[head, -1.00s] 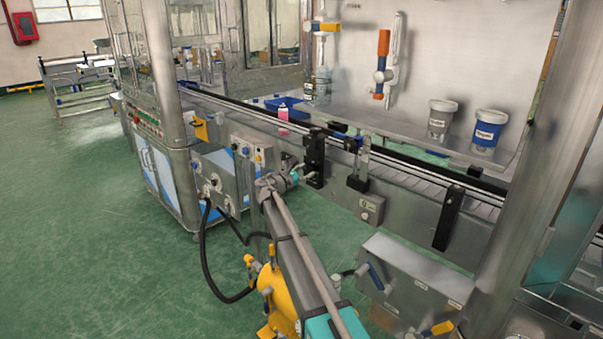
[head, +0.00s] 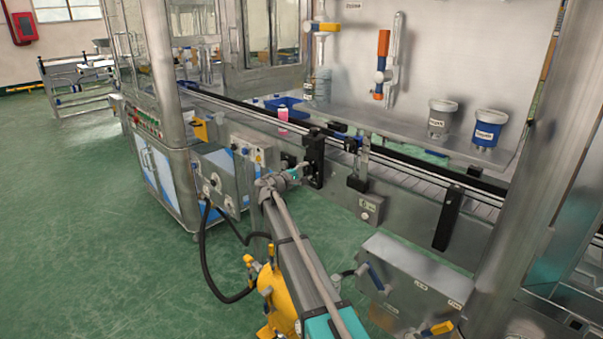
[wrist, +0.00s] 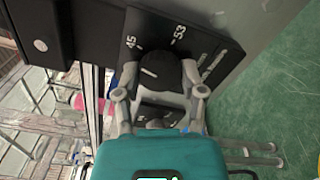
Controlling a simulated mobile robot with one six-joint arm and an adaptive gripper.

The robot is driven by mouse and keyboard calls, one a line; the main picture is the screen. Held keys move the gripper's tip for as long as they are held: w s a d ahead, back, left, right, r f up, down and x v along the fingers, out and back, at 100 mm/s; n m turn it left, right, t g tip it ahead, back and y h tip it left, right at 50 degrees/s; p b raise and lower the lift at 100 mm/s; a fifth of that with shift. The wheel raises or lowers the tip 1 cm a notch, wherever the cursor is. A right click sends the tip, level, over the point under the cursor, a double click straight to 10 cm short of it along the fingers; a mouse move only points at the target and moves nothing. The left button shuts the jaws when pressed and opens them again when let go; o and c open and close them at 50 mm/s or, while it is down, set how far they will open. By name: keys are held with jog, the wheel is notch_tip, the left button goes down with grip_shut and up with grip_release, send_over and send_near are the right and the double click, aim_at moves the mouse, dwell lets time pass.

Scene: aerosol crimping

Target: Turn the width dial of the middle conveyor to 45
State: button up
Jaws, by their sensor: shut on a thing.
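The width dial (wrist: 162,72) is a dark round knob in the wrist view. It sits in front of a black scale plate (wrist: 208,62) with the white marks 45 and 53 readable. My gripper (wrist: 160,82) has one grey finger on each side of the knob and is shut on it. In the head view my gripper (head: 305,170) is at the side of the conveyor (head: 403,182), by a black upright bracket (head: 314,158). The arm's end hides the dial there.
A pink can (head: 283,114) stands on the line behind my gripper. A grey control box (head: 252,155) is close at left, and a small grey box (head: 371,208) hangs at right. A yellow machine (head: 277,290) stands below the arm. Green floor lies open at left.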

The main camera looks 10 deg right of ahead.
jog(key=shift+d+m, duration=0.15)
jog(key=shift+m, duration=0.25)
jog(key=o, duration=1.1)
jog(key=shift+o, duration=0.2)
jog(key=v, duration=1.2)
